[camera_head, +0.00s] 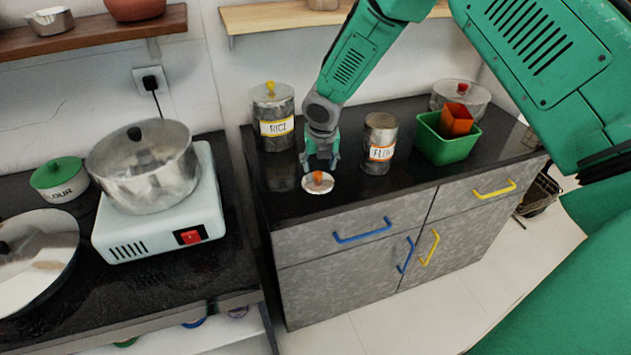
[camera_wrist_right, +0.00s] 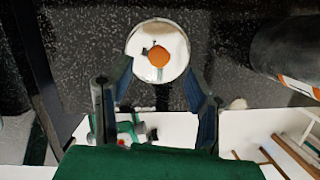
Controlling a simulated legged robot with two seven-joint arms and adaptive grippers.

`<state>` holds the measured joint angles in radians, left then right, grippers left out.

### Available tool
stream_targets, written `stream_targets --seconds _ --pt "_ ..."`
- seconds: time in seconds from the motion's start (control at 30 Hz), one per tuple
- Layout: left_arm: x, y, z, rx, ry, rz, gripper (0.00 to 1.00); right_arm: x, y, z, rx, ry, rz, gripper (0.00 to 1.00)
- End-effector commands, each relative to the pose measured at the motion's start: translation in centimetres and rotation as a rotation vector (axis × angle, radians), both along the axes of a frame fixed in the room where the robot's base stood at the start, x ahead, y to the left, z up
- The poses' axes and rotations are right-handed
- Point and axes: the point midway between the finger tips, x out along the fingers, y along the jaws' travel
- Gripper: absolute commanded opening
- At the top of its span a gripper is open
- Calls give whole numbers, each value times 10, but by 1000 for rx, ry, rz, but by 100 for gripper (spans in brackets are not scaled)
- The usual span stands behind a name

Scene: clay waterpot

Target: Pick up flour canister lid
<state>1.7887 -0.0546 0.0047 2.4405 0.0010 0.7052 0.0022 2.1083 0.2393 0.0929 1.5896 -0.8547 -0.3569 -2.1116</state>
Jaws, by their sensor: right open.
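The flour canister lid (camera_head: 317,184) is a round silver disc with an orange knob, lying on the dark counter. The open flour canister (camera_head: 380,145), with an orange-edged label, stands to its right. My right gripper (camera_head: 321,163) is open, just behind and above the lid in the head view. In the right wrist view the lid (camera_wrist_right: 158,52) shows beyond the tips of my open right gripper (camera_wrist_right: 160,90), with nothing between the fingers. The flour canister (camera_wrist_right: 285,45) shows at the right edge there. My left gripper is not in view.
A rice canister (camera_head: 273,118) with a yellow knob stands behind left of the lid. A steel pot (camera_head: 143,165) sits on a white cooker (camera_head: 160,225) across a gap. The counter's front strip is clear.

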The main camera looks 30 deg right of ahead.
Motion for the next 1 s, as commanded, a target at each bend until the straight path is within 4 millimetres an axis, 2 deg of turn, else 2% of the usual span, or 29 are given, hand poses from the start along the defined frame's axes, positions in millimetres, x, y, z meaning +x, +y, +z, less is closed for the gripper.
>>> stream_targets --seconds 0.4,0.67,0.7,0.77,0.8,0.83,1.0 --pt "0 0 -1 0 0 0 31 14 -2 -49 1 0 -3 46" --pt "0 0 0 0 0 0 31 15 -2 -51 0 0 -2 46" --pt "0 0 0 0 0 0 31 15 -2 -51 0 0 -2 39" --pt "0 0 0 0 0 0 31 15 -2 -51 0 0 -2 18" --pt "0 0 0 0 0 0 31 15 -2 -51 0 0 -2 4" --pt "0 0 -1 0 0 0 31 15 -2 -51 0 0 -2 0" --pt "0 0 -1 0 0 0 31 15 -2 -52 1 2 -1 0"
